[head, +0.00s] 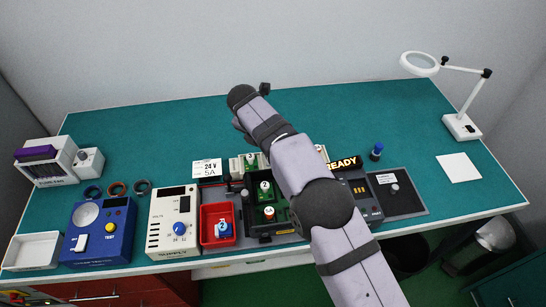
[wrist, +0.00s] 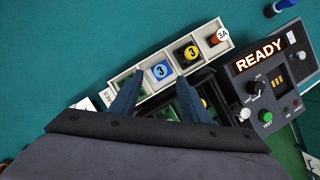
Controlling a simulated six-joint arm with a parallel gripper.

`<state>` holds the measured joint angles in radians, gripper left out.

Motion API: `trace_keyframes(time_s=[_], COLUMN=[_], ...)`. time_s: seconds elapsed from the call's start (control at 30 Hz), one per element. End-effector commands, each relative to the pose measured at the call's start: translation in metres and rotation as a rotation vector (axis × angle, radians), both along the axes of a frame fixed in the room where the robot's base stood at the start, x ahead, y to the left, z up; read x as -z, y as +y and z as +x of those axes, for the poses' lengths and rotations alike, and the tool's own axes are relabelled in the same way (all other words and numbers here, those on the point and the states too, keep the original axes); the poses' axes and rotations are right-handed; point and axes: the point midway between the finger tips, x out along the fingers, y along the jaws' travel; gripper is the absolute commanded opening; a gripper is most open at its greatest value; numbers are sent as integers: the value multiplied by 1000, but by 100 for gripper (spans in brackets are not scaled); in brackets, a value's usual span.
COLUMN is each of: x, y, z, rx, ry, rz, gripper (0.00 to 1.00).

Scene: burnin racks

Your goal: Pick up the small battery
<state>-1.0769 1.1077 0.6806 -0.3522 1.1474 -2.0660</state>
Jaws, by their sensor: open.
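No thing is plainly marked as the small battery; several numbered pieces could be batteries. In the wrist view a pale rack (wrist: 148,92) holds a blue piece marked 3 (wrist: 160,71), a black piece with a yellow top marked 3 (wrist: 187,53) and a small orange-and-white piece (wrist: 214,38) beside a 3A label. My gripper (wrist: 159,80) is open and empty, its fingertips over the rack's near side, around the line of the blue piece. In the head view, a blue piece marked 2 (head: 223,228) sits in a red tray (head: 204,240). My arm hides the gripper's fingers and part of the racks there.
A black tester with a lit READY sign (wrist: 261,54) stands right of the rack. A white supply box (head: 165,240) and blue tester (head: 88,240) stand at the front left. A blue-capped item (head: 376,152) stands behind the tester. The back of the green bench is clear.

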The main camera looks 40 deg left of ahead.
Motion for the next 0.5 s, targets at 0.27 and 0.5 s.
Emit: trace_keyframes(time_s=[0.27,0.5], x=[10,36], y=[-1,1], z=[5,15], rx=[2,1], ry=[1,0], rz=[-2,2], gripper=[42,42])
